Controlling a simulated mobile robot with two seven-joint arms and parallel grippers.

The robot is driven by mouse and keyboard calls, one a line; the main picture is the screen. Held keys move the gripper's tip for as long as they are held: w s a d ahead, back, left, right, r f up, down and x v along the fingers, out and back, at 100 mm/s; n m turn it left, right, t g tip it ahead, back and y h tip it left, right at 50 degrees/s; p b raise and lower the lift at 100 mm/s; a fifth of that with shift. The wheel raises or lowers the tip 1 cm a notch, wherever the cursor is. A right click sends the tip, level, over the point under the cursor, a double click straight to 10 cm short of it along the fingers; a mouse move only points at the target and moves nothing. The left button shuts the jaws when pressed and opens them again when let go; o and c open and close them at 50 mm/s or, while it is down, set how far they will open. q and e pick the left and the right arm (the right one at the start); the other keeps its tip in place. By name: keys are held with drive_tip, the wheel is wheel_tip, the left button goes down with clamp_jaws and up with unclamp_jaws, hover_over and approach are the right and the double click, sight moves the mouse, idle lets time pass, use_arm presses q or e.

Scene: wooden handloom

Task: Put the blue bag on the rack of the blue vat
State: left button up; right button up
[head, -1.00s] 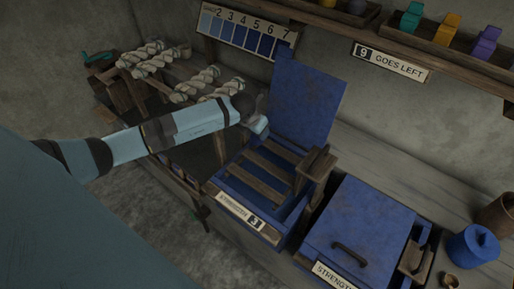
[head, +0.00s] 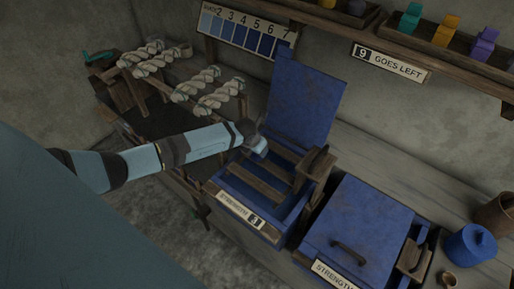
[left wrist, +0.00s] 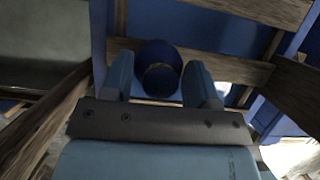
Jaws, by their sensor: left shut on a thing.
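The open blue vat (head: 272,236) stands mid-picture in the head view, with its lid raised behind it and a "STRENGTH 3" label on its front. Its rack (head: 256,185) of wooden slats lies across the opening. My left gripper (head: 261,147) is over the back left part of the rack. In the left wrist view, the left gripper (left wrist: 165,85) is shut on the dark blue bag (left wrist: 160,60), with slats and blue vat wall beyond it. In the head view I cannot make out the bag. My right gripper is not in view.
A closed blue vat (head: 360,225) stands to the right, with a blue lidded pot (head: 470,245) beyond it. White yarn skeins (head: 195,85) hang on a wooden frame at the left. The raised lid (head: 303,95) stands behind the rack. A shelf (head: 450,55) runs above right.

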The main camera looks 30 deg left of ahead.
use_arm(q)
drive_tip(key=shift+f, duration=0.2)
drive_tip(key=o, duration=0.9)
drive_tip(key=shift+r, duration=0.45)
drive_tip(key=v, duration=1.1)
drive_tip(key=s+d+r+n+t+h, duration=0.2)
drive_tip(key=s+d+n+h, duration=0.4)
drive_tip(key=d, duration=0.5)
drive_tip(key=s+d+r+n+t+h, duration=0.1)
drive_tip(key=s+d+n+t+h, duration=0.3)
drive_tip(key=d+h, duration=0.55)
drive_tip(key=s+a+f+n+y, duration=0.1)
drive_tip(key=s+f+n+y, duration=0.2)
drive_tip(key=n, duration=0.5)
drive_tip(key=s+a+f+n+y, duration=0.1)
drive_tip(key=s+f+n+y, duration=0.3)
drive_tip(key=n, duration=0.4)
drive_tip(key=s+a+f+n+y, duration=0.1)
drive_tip(key=s+f+n+y, duration=0.3)
drive_tip(key=s+n, duration=0.3)
drive_tip(key=shift+s+n+y+b, duration=0.15)
drive_tip(key=shift+n+y+b, duration=0.2)
drive_tip(key=shift+y, duration=0.5)
